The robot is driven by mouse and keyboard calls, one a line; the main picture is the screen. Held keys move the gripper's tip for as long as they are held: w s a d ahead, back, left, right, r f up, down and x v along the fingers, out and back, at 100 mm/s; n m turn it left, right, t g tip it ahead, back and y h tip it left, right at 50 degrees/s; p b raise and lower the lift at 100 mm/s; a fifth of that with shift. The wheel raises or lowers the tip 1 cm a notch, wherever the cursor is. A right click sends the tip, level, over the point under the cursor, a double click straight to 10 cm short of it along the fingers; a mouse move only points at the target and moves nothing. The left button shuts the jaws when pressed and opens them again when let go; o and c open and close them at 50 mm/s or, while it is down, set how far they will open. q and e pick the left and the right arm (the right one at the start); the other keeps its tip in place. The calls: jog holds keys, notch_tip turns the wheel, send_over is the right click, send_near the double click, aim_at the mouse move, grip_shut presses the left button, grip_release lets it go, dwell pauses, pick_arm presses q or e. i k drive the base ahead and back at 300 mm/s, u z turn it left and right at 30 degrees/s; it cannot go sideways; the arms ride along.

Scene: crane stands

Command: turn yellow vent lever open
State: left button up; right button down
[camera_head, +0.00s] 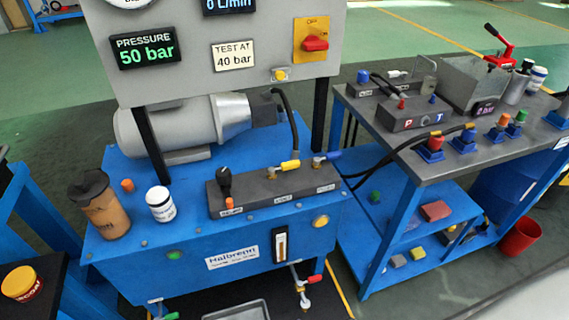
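The yellow lever (289,165) sits on top of the dark valve block (255,194) on the blue power unit. Its handle lies roughly level and points right along the block. The small label in front of it is too blurred to read. A blue lever (327,157) is to its right on the same block, and a black knob (224,176) stands at the left end. Neither of my grippers is in view, and nothing covers the yellow lever.
A panel above reads 50 bar (147,54) and carries a red switch (315,43). A black hose (292,118) drops close behind the yellow lever. A brown bottle (102,205) and a white jar (161,204) stand left of the block. A grey-topped bench (448,165) is right.

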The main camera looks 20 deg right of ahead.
aim_at(293, 165)
jog(key=u, duration=0.5)
jog(key=k, duration=1)
jog(key=z, duration=0.65)
jog(key=i, duration=1.3)
jog(key=u, duration=0.4)
